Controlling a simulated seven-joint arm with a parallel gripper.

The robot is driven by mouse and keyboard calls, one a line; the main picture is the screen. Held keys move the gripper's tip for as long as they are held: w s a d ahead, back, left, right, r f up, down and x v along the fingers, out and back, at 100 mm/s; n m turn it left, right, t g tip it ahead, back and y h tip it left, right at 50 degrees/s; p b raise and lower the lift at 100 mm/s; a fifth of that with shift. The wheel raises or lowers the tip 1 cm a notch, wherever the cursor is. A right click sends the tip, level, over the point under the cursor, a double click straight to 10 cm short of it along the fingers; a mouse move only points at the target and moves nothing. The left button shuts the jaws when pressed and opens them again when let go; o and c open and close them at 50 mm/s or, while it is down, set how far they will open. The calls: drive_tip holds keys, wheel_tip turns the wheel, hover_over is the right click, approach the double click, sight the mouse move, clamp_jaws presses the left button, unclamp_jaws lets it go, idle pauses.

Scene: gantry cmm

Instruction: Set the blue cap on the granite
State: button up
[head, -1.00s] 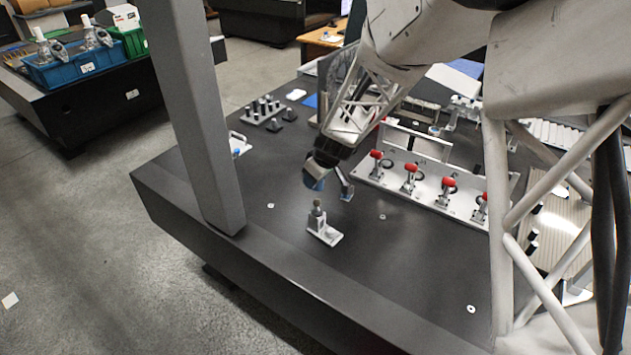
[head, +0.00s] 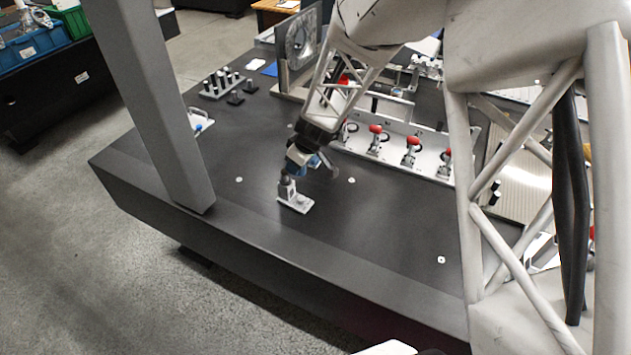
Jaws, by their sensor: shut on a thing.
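My gripper (head: 308,166) is low over the dark granite table (head: 245,215), at a small light-coloured fixture (head: 302,207) with a short upright post (head: 287,188). Its fingers have bluish parts. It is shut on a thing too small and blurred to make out. The gripper hides part of the space by the post top, so I cannot tell whether it touches the post. I cannot single out a blue cap for certain. A small blue spot (head: 198,127) shows on a white piece at the left of the table, partly behind a grey column.
The grey column (head: 150,100) rises at the table's near left edge. A white plate with several red-handled clamps (head: 411,142) stands to the right. A rack of small dark pegs (head: 222,84) is at the back left. The granite in front of and right of the fixture is mostly clear.

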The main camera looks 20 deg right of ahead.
drive_tip(key=shift+n, duration=0.4)
drive_tip(key=s+d+f, duration=0.2)
drive_tip(key=s+f, duration=0.1)
drive_tip(key=s+d+f, duration=0.2)
drive_tip(key=s+f, duration=0.1)
drive_tip(key=s+d+f, duration=0.2)
drive_tip(key=s+f, duration=0.1)
drive_tip(key=shift+w, duration=0.1)
hover_over(312, 181)
drive_tip(key=d, duration=0.1)
drive_tip(key=shift+s+f, duration=0.4)
drive_tip(key=shift+f, duration=0.35)
idle(0.4)
drive_tip(key=shift+f, duration=1.75)
drive_tip(key=shift+f, duration=0.2)
